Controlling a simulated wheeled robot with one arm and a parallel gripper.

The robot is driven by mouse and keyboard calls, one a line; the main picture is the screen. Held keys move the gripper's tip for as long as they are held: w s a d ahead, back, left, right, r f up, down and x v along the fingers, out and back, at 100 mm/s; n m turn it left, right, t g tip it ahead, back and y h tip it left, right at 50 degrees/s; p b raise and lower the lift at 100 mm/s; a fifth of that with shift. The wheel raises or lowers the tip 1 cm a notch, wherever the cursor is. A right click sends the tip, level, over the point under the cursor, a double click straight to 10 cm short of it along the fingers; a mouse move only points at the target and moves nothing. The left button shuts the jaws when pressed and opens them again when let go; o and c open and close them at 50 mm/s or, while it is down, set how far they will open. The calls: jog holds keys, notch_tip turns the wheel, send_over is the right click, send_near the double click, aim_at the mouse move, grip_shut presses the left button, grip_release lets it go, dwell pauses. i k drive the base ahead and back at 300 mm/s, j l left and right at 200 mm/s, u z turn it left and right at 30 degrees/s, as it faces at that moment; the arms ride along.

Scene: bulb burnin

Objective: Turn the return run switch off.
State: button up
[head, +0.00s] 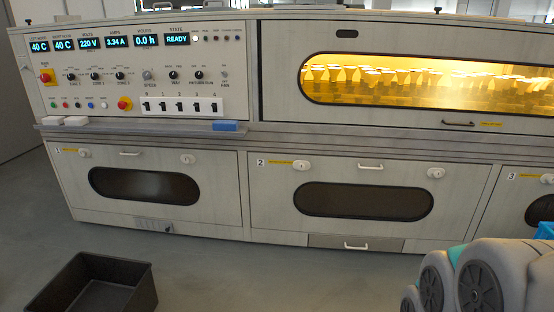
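The control panel (135,88) is at the upper left of the head view, on the front of a long grey machine. A small dark rotary switch (198,75) sits above a label that appears to read RETURN RUN. It is too small to tell which way its pointer is set. A similar switch labelled WAY (173,75) is to its left and a FAN knob (224,73) to its right. My gripper is not in view. Only grey rounded links of my arm show at the lower right, well away from the panel.
A ledge (300,140) runs below the panel, with white blocks (76,121) and a blue block (225,126) on it. Dark rocker switches (180,106) sit just above. A lit window (430,85) is at the right. An empty black bin (95,285) stands on otherwise clear floor.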

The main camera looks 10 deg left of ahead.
aim_at(199, 74)
jog(key=u, duration=1.25)
